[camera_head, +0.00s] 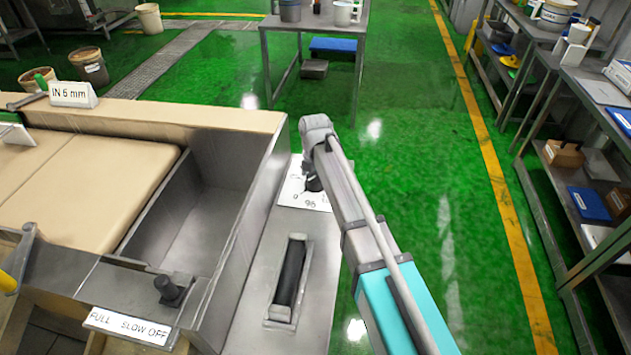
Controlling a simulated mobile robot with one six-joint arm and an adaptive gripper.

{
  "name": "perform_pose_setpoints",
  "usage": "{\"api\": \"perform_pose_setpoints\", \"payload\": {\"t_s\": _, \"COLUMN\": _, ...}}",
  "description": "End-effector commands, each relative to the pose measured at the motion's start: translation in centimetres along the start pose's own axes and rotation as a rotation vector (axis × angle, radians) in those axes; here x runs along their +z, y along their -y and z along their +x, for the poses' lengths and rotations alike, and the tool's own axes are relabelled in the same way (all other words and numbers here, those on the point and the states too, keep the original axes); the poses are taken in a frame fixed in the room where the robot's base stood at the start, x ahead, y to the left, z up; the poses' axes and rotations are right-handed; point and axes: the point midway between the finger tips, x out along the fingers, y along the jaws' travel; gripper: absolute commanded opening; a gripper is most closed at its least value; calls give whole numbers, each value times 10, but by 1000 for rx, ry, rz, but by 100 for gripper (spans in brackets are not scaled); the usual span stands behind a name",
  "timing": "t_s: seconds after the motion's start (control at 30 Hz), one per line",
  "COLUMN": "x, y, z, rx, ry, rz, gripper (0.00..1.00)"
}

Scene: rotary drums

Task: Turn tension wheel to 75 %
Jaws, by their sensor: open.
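A black ribbed roller or wheel (290,272) lies in a metal-framed slot on the grey panel beside the trough. It may be the tension wheel, but no label is readable on it. Farther along the panel is a white dial plate (296,197) with "0" and "98" legible. A dark part (314,184) stands over the plate, partly behind my arm; I cannot tell whether it is a knob or part of my gripper. My arm reaches from the lower right to above the plate and hides part of it. My gripper's fingers cannot be made out.
A black knob (170,290) stands by a "FULL SLOW OFF" label (128,327). An empty metal trough (200,215) lies left of the panel. An "IN 5 mm" sign (73,94) stands farther back. Shelves (565,95) line the right; green floor between is clear.

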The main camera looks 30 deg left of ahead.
Motion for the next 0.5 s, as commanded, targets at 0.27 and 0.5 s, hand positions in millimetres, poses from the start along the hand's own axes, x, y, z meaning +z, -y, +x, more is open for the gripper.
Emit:
{"api": "perform_pose_setpoints", "payload": {"t_s": 0.27, "x": 0, "y": 0, "z": 0, "rx": 0, "ry": 0, "rz": 0, "gripper": 100}}
{"api": "perform_pose_setpoints", "payload": {"t_s": 0.5, "x": 0, "y": 0, "z": 0, "rx": 0, "ry": 0, "rz": 0, "gripper": 59}}
